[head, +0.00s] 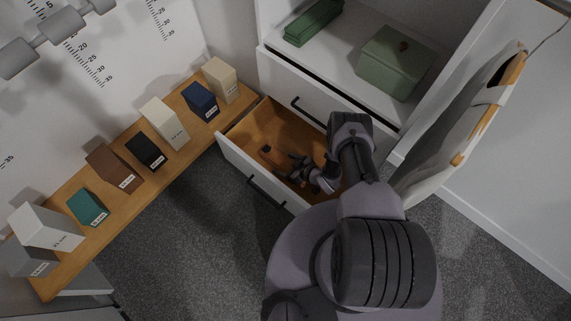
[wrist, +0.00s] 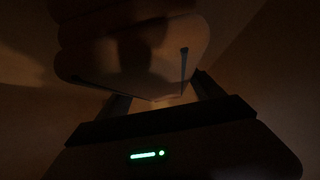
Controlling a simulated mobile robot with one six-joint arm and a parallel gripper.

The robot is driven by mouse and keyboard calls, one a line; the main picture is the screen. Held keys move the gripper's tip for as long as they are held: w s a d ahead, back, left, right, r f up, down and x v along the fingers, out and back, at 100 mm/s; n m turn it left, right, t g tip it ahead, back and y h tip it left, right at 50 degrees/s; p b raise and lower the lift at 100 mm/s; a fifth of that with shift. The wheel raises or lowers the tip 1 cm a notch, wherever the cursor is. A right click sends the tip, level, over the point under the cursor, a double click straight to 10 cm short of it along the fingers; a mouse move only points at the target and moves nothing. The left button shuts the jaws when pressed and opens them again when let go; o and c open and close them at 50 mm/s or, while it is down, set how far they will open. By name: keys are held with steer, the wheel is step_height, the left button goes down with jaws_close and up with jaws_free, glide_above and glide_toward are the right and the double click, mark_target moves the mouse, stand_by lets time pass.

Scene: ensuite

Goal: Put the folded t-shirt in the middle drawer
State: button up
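An open drawer (head: 258,166) with a wooden inside and a white front sticks out of the white cabinet, below a shut drawer (head: 303,100). My gripper (head: 296,168) reaches down into the open drawer. In the wrist view its two dark fingers (wrist: 162,96) stand apart. A dim, round-cornered, layered shape (wrist: 130,55) lies beyond the fingers and may be the folded t-shirt; whether they touch it is too dark to tell. I cannot make out the t-shirt in the head view, where my arm hides part of the drawer.
A green box with a lid (head: 395,62) and a long green case (head: 313,22) sit on the cabinet above. A wooden shelf (head: 130,213) with several labelled blocks runs along the left wall. A white and orange upright object (head: 462,130) stands right of my arm.

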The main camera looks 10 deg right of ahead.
mark_target(287, 164)
steer(key=shift+o, duration=0.3)
steer(key=shift+r, duration=0.1)
steer(key=p+v, duration=0.3)
steer(key=v, duration=0.3)
steer(key=shift+s+d+r+p, duration=0.1)
steer(key=shift+d+r+p, duration=0.1)
steer(key=shift+r+p, duration=0.2)
steer(key=shift+s+d+r, duration=0.1)
steer(key=shift+s+d, duration=0.1)
steer(key=shift+s, duration=0.15)
